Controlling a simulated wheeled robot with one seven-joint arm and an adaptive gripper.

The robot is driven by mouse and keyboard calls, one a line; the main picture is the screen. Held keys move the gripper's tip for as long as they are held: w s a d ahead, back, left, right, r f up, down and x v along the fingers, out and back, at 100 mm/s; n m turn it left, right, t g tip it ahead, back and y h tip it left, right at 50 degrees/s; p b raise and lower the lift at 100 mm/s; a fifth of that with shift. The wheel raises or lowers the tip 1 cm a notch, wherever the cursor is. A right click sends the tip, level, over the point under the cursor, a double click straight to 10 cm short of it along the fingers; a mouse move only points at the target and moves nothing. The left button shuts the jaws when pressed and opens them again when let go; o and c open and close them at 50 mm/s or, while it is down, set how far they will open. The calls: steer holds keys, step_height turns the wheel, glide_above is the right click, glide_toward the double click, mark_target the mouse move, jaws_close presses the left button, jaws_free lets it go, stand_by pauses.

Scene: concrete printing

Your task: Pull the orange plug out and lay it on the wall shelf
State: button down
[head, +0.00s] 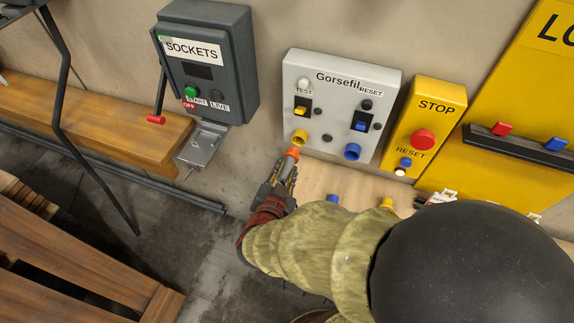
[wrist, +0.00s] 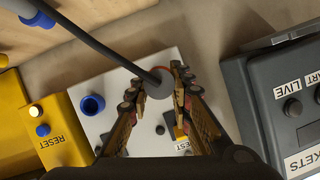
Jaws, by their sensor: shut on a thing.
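My gripper (head: 284,172) is shut on the orange plug (head: 291,153), just below the lower left corner of the grey Gorsefil box (head: 335,80). In the wrist view the plug's dark round back, with a grey cable, sits between my fingertips (wrist: 158,86), and a thin orange edge (wrist: 162,69) shows behind it. The plug appears apart from the box, below its yellow socket (head: 299,137); the exact gap cannot be told. A pale wooden shelf (head: 318,178) lies below the box, partly hidden by my arm.
A blue plug (head: 333,200) and a yellow plug (head: 386,204) are on the shelf. The blue socket (head: 352,151) is empty. The SOCKETS box (head: 207,65) with a red-tipped lever is left; the yellow STOP box (head: 428,125) is right. A wooden bench (head: 90,112) stands far left.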

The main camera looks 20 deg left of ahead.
mark_target(281, 182)
steer(key=shift+s, duration=0.2)
steer(key=s, duration=0.2)
steer(key=s+p, duration=0.1)
steer(key=s, duration=0.1)
steer(key=s+p, duration=0.1)
steer(key=shift+s+a, duration=0.25)
steer(key=shift+s, duration=0.15)
stand_by(0.3)
steer(key=shift+d+p, duration=0.4)
steer(key=shift+d, duration=0.35)
steer(key=shift+f+b, duration=3.4)
steer(key=shift+f, duration=1.65)
